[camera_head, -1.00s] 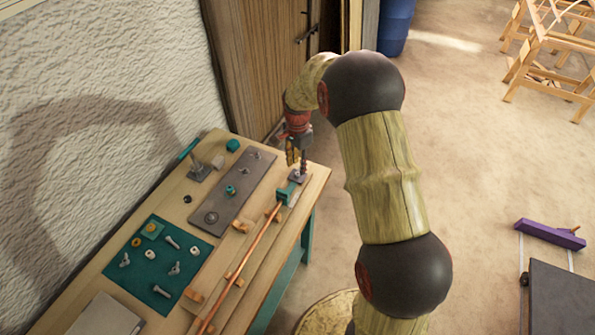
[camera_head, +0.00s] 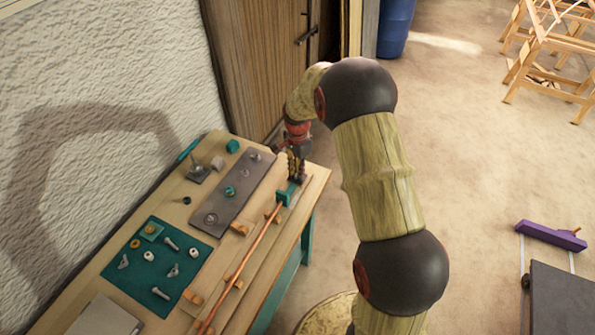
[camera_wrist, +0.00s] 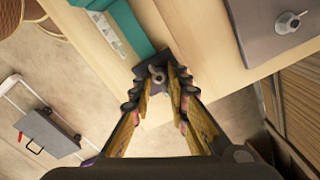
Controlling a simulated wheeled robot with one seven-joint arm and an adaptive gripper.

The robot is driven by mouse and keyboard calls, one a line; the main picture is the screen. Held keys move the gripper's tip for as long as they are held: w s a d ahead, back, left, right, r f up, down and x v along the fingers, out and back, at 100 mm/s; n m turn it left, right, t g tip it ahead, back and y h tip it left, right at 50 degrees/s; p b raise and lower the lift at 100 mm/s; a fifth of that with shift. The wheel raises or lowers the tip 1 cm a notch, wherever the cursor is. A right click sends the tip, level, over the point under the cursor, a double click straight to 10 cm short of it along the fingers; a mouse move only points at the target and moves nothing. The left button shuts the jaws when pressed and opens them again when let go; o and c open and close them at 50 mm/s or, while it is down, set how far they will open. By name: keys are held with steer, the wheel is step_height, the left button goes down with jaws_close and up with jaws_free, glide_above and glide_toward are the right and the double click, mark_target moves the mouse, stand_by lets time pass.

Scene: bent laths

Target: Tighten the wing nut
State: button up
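The wing nut (camera_wrist: 157,74) is a small grey metal piece on a dark square plate (camera_wrist: 150,62) near the end of the bench, beside a teal block (camera_wrist: 122,22). In the wrist view my gripper (camera_wrist: 157,77) has its two fingers apart, one on each side of the wing nut. I cannot tell whether either finger touches it. In the head view my gripper (camera_head: 297,176) is low over the bench end and hides the wing nut. The teal block (camera_head: 287,194) shows just in front of it there, at the end of an orange rod (camera_head: 246,258).
A grey metal strip (camera_head: 232,188) with bolts lies left of my gripper on the bench. A teal mat (camera_head: 160,262) holds several loose bolts, nuts and wing nuts. Wooden blocks (camera_head: 241,228) line the rod. Floor lies open beyond the bench's right edge.

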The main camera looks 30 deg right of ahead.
steer(key=shift+s, duration=0.1)
jaws_close()
steer(key=shift+a+m+p, duration=0.1)
steer(key=shift+m+p, duration=0.35)
steer(key=shift+m, duration=0.15)
steer(key=shift+f+m, duration=0.1)
steer(key=shift+m, duration=0.4)
steer(key=o, duration=0.6)
jaws_free()
